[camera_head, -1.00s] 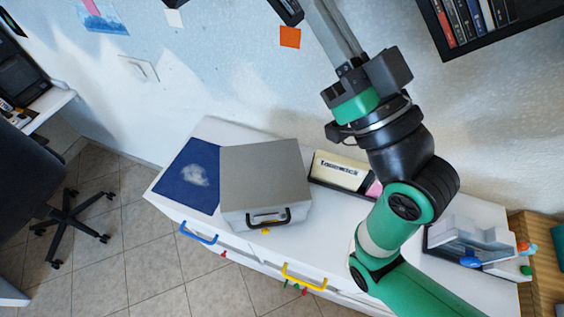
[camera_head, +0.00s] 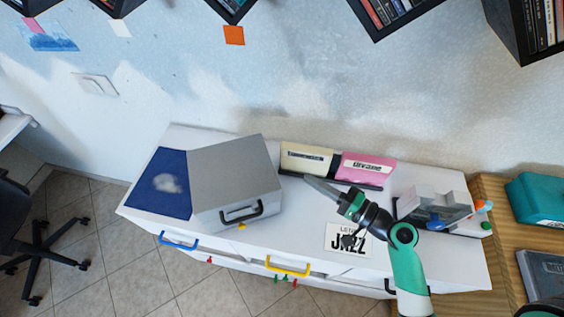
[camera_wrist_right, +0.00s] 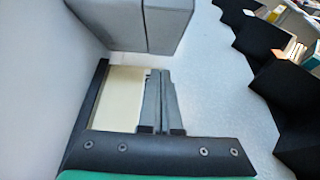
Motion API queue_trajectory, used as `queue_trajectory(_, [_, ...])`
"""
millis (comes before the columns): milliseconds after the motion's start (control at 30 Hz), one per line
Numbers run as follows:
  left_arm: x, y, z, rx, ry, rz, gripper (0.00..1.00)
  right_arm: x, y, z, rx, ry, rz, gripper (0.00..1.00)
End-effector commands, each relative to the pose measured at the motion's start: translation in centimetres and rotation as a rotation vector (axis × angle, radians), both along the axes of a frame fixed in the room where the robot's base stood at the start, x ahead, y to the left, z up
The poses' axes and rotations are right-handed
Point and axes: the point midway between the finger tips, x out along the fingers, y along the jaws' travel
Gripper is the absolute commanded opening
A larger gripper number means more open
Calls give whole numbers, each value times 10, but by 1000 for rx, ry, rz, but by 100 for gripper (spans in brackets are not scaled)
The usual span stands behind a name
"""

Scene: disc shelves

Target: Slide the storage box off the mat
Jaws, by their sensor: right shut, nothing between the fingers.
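The storage box (camera_head: 235,170) is a grey closed box with a black front handle, on the white dresser top. It covers the right edge of the dark blue mat (camera_head: 150,200); how much mat lies under it is hidden. The mat's left part is bare, with a pale cloudy patch. My right gripper (camera_head: 308,180) is shut and empty, low over the dresser to the right of the box, pointing left at it. In the right wrist view the shut fingers (camera_wrist_right: 158,75) point at the grey box (camera_wrist_right: 145,25), with a small gap. My left gripper is out of view.
A bin with cream (camera_head: 307,160) and pink (camera_head: 364,168) dividers stands behind my right gripper, against the wall. A JAZZ card (camera_head: 347,240) lies at the front. A clear-grey organiser (camera_head: 434,208) stands at right. Dresser top between box and card is clear.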

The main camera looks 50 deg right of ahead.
Motion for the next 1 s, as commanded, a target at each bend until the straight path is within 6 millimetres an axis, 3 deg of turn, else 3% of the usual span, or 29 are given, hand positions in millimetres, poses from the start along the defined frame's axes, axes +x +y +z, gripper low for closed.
queue_trajectory(167, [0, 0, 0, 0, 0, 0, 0, 12, 2, 1, -5, -1, 5, 0])
queue_trajectory(600, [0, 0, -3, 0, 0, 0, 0, 88, 10, 1, -8, -2, 5, 0])
queue_trajectory(733, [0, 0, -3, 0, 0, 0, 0, 99, 11, 1, -9, -2, 4, 0])
queue_trajectory(1000, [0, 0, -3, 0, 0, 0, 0, 101, 11, 1, -8, -2, 2, 0])
